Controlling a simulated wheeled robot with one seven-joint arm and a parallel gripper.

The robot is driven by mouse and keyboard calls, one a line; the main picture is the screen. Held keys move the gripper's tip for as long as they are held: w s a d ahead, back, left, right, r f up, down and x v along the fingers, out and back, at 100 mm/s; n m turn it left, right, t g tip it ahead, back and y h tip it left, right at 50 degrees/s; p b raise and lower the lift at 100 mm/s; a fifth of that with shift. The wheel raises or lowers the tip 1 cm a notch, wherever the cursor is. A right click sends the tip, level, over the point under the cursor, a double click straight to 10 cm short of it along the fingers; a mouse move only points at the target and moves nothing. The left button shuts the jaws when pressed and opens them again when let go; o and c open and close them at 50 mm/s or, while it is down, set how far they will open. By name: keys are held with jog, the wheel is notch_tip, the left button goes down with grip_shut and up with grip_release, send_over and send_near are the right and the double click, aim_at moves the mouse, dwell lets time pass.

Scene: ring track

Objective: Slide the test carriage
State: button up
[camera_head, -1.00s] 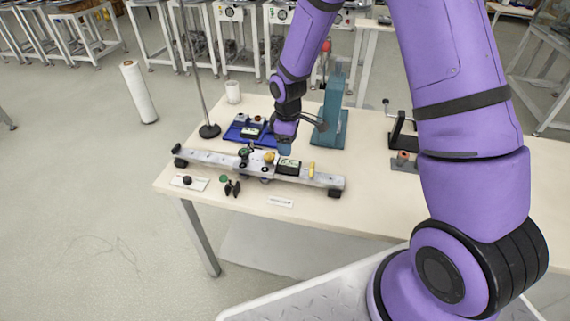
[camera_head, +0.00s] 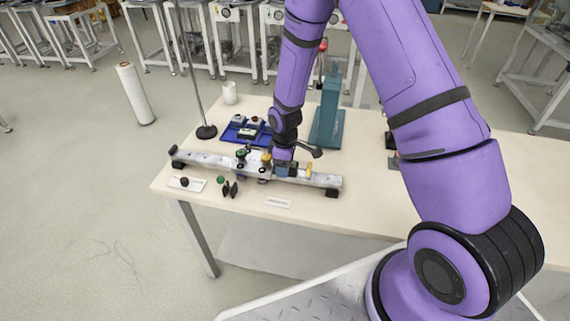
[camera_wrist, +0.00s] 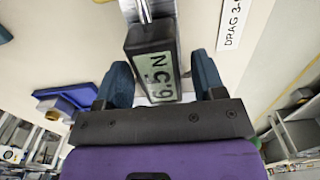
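A long pale metal rail (camera_head: 215,160) lies along the table's front. The test carriage is probably the dark block (camera_wrist: 150,50) with a pale lettered face; it sits over the metal rail in the wrist view. In the head view, my gripper (camera_head: 284,163) is down at the block and partly hides it. In the wrist view, the two blue fingers of my gripper (camera_wrist: 161,68) are apart, one on each side of the block. A gap shows at the right finger; I cannot tell whether the left one touches. A yellow knob (camera_head: 267,157) stands on the rail just left of my gripper.
A yellow piece (camera_head: 309,170) stands at the rail's right part. A blue tray (camera_head: 231,134) and a teal press (camera_head: 328,120) stand behind. A white label card (camera_head: 277,203) and a plate with a black knob (camera_head: 197,184) lie in front. The table's front right is clear.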

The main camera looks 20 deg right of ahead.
aim_at(267, 156)
grip_shut()
jog(key=w+a, duration=0.2)
jog(key=a, duration=0.1)
jog(key=w+a, duration=0.1)
jog(key=shift+w+a, duration=0.1)
jog(key=shift+a, duration=0.3)
jog(key=shift+o, duration=0.5)
grip_release()
notch_tip(267, 156, up, 11)
jog(key=shift+f, duration=0.1)
